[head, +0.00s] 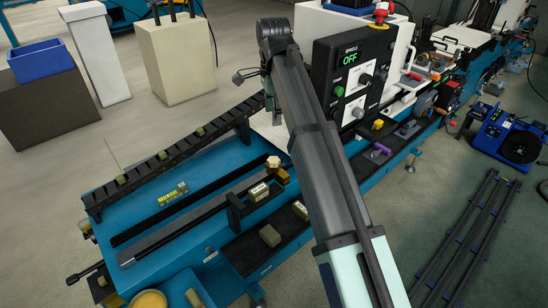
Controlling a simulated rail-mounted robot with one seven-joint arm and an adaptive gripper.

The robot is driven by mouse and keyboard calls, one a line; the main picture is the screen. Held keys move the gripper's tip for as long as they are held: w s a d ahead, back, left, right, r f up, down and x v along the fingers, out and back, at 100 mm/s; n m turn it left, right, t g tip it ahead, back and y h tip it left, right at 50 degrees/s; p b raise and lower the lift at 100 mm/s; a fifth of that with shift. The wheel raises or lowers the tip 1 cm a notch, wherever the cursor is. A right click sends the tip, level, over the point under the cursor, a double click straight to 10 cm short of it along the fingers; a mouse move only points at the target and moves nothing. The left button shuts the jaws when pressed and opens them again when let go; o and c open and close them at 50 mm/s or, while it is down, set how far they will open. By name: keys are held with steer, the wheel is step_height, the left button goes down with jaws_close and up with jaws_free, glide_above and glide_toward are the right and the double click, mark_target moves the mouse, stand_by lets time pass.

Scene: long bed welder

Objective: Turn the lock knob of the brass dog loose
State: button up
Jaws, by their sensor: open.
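A brass-coloured block (281,176), which looks like the brass dog, sits at the right end of the dark rails on the blue bed. A pale, lobed knob (273,161) stands on its upper left side. Whether the knob is tight or loose cannot be seen. My arm crosses the picture from the bottom edge up to the top middle, just right of the dog.
A black control panel (352,75) reading OFF stands behind my arm. A dark bracket with a labelled block (258,192) sits just left of the dog. A slotted dark rail (165,161) runs along the bed's far side. A green-yellow block (173,194) lies on the bed.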

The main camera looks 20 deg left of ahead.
mark_target(273, 160)
step_height(273, 160, down, 17)
steer(key=p, duration=0.4)
steer(key=shift+f, duration=0.15)
steer(key=c, duration=1.1)
